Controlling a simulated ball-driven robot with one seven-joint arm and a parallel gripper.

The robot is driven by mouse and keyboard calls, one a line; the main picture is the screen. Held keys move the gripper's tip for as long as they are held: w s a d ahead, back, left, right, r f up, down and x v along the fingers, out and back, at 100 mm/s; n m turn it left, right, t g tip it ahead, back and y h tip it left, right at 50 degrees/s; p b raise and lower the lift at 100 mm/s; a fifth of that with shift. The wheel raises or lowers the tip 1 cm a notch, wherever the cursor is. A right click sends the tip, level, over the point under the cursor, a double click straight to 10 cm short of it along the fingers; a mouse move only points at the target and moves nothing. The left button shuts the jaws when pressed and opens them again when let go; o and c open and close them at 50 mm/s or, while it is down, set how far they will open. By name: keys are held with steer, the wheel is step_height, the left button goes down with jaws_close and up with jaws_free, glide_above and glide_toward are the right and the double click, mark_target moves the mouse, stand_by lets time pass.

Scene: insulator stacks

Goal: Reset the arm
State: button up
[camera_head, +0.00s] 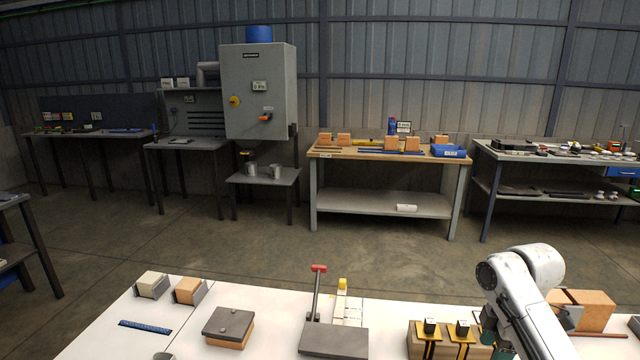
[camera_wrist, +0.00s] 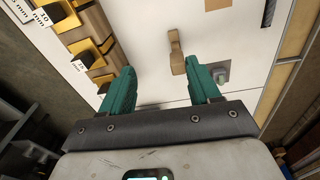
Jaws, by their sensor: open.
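My gripper (camera_wrist: 163,82) shows in the wrist view with its two green fingers wide apart and nothing between them at the tips. A small tan wooden piece (camera_wrist: 177,52) lies on the white tabletop beyond and between the fingers, apart from them. In the head view my arm reaches down at the lower right, beside the wooden block with yellow plates and black pieces (camera_head: 428,350). A green part of my gripper shows there, but its fingertips are hidden. The same block with yellow plates (camera_wrist: 91,45) is at the upper left in the wrist view.
The white table (camera_head: 255,293) holds a grey plate on an orange block (camera_head: 229,327), a red-handled lever (camera_head: 318,290) on a grey base, a blue strip (camera_head: 145,327) and orange blocks (camera_head: 585,308) right of my arm. Beyond open floor stand workbenches (camera_head: 385,155) and a grey cabinet (camera_head: 258,90).

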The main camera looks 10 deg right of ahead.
steer(key=s+a+f+m+t+y, duration=0.1)
steer(key=s+a+f+m+t, duration=0.2)
steer(key=a, duration=0.6)
steer(key=s+a+f+m+y, duration=0.1)
steer(key=s+a+f+m, duration=0.2)
steer(key=s+a+f, duration=0.4)
steer(key=s+d+f+m+g+h, duration=0.1)
steer(key=s+m, duration=0.3)
steer(key=s, duration=0.8)
steer(key=s+d+f+m+g+h, duration=0.1)
steer(key=s+f+m, duration=0.3)
steer(key=s, duration=0.9)
steer(key=shift+d+g+h, duration=0.3)
steer(key=shift+d, duration=0.15)
